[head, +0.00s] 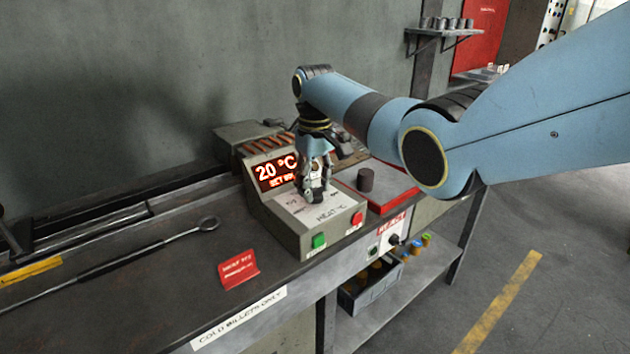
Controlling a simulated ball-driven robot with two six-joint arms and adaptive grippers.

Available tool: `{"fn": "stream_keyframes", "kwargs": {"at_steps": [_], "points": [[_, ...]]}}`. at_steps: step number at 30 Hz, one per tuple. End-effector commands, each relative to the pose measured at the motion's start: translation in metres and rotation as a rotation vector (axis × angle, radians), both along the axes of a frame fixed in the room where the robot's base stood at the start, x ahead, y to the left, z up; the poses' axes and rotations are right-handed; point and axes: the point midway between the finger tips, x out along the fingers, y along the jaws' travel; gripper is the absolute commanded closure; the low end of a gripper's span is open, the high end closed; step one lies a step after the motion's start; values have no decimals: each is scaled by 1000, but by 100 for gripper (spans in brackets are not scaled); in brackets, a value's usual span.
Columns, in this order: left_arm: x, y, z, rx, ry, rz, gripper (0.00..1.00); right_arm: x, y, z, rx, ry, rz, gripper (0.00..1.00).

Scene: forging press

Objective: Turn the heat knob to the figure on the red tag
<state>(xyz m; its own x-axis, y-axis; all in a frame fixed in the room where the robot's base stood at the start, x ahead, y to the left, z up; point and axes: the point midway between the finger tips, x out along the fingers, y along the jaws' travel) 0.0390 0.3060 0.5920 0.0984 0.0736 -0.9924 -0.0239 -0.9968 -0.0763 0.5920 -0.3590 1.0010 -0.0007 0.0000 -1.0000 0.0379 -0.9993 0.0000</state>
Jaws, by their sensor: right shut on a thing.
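The heater control box (325,225) stands on the dark bench. Its display (276,171) reads 20 °C, with a smaller line below that I cannot read surely. My right gripper (316,194) points down onto the top panel marked HEAT °C and is shut on the heat knob, which its fingers mostly hide. The red tag (239,269) lies on the bench left of the box; its writing is too small to read surely. My left gripper is not in view.
Green (319,241) and red (357,219) buttons sit on the box's front. A long ring-ended rod (140,255) lies left. A dark cylinder (365,180) stands on a red block to the right. A bin (368,287) sits on the lower shelf.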

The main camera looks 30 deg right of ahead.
Motion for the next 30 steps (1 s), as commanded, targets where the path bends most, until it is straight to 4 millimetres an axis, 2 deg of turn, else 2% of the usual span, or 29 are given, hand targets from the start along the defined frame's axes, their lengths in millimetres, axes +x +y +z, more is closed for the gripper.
{"fn": "stream_keyframes", "kwargs": {"at_steps": [12,30], "points": [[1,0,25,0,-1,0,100,1,0,3,0,-2,373,94],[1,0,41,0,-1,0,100,1,0,2,-1,-3,942,94]]}}
